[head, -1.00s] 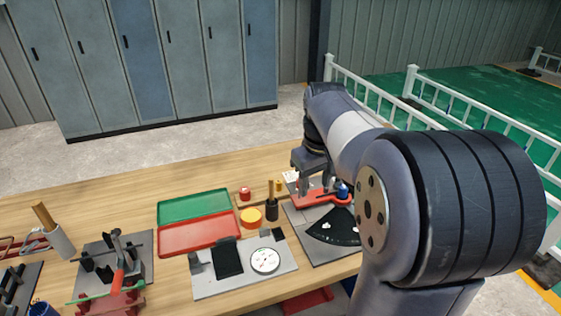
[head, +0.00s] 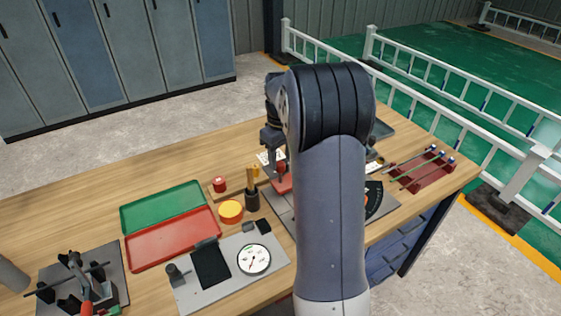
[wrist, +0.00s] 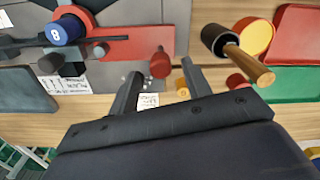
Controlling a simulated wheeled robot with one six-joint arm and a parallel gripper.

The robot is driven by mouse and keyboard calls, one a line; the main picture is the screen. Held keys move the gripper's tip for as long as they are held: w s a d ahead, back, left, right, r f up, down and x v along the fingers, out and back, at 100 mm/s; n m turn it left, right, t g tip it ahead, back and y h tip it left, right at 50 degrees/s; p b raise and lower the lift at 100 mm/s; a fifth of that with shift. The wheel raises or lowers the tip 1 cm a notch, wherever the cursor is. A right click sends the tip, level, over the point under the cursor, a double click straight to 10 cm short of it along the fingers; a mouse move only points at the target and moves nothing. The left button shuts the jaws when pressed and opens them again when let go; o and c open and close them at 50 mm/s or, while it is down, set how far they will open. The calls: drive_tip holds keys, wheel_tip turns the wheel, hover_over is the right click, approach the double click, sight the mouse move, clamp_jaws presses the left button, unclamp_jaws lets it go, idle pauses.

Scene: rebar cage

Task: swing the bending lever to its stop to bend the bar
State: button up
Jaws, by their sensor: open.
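The bending lever (wrist: 125,42) is a red flat arm with an upright red knob (wrist: 160,66) at its end. A blue roller marked 8 (wrist: 66,30) sits at its other end over a grey plate. In the wrist view my gripper (wrist: 161,72) is open, and the knob appears between its two fingertips. I cannot tell whether they touch it. In the head view the red handle (head: 284,183) shows just under my gripper (head: 277,158). My arm hides most of the bender; only part of its black scale (head: 373,198) shows. I cannot make out the bar surely.
A gauge plate with a white dial (head: 254,260), a black cup with a wooden handle (head: 252,195), a yellow disc (head: 231,211) and red and green trays (head: 160,203) lie left of the bender. A red rack (head: 420,170) with rods stands right. The back-left wooden tabletop is clear.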

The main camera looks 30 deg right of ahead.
drive_tip(key=shift+f, duration=1.35)
drive_tip(key=shift+c, duration=0.4)
clamp_jaws()
